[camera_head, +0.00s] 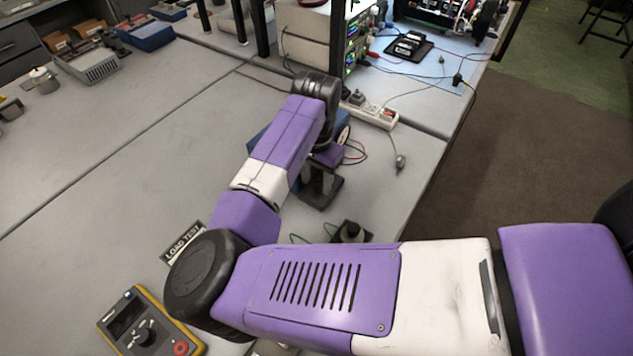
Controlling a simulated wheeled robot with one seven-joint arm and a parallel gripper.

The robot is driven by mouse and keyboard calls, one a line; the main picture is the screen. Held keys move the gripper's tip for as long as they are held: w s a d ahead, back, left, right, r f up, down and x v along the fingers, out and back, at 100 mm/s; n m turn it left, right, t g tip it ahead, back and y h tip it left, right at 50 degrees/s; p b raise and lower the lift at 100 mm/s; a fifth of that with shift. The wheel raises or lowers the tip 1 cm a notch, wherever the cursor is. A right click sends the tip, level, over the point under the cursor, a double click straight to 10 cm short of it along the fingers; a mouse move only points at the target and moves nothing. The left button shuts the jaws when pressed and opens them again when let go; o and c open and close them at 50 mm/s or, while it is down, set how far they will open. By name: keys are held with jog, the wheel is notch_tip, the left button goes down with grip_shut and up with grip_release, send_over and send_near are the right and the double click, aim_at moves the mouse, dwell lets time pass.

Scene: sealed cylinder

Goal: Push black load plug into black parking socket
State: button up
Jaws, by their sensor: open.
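My gripper (322,188) points down over the grey bench behind my forearm, next to a blue box. It is dark, and its fingertips are hard to make out. A small black round-topped piece on a dark square base (350,232) stands nearer to me, just right of my forearm, with a thin green cable beside it. I cannot tell whether this is the parking socket, the plug or both. A LOAD TEST label (183,244) lies left of my elbow. No other plug or socket can be made out; my arm hides part of the bench.
The blue box (259,140) with red and black leads is partly behind my arm. A yellow multimeter (150,325) lies at the lower left. A white power strip (370,112) and lit instruments (355,45) stand behind.

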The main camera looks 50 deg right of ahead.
notch_tip(320, 180, up, 7)
jog(key=shift+f+b, duration=0.2)
jog(key=shift+b, duration=0.3)
jog(key=shift+d, duration=0.1)
